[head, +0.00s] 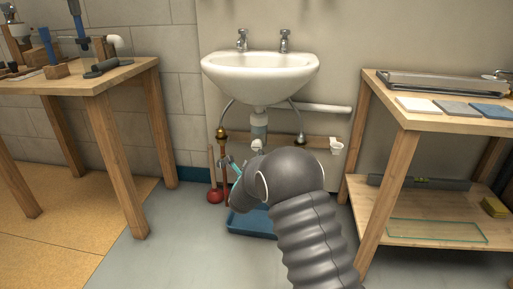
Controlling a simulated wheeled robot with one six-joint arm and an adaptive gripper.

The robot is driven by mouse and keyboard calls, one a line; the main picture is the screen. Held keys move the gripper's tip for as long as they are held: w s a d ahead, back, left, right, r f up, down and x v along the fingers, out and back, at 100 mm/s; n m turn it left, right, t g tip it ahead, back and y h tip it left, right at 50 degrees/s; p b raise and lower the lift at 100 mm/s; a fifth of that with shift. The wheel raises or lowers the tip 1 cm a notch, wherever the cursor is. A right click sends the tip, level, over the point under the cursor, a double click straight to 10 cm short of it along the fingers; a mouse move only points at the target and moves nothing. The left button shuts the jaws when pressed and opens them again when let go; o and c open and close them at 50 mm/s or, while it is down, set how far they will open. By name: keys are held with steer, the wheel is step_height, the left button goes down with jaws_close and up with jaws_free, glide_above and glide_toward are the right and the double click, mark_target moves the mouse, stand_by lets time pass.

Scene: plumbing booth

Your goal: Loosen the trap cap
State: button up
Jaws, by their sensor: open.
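The white sink (260,75) hangs on the wall, and its grey drain trap (259,125) runs down below the bowl. A small pale part shows at the trap's lower end, just above my arm; I cannot tell whether it is the trap cap. My arm hides whatever lies lower. My gripper (228,166) shows only in part, left of my arm's grey wrist, below and left of the trap. It is open, with nothing visible in it. I cannot tell how far it is from the trap in depth.
A blue tray (250,223) lies on the floor below the sink, partly behind my arm. A red plunger (215,195) stands left of it. Supply valves flank the trap. Wooden benches stand left (97,82) and right (420,118). Floor between the left bench and tray is clear.

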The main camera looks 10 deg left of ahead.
mark_target(257, 147)
steer(key=w, duration=1)
steer(key=shift+d, duration=0.2)
steer(key=c, duration=1.1)
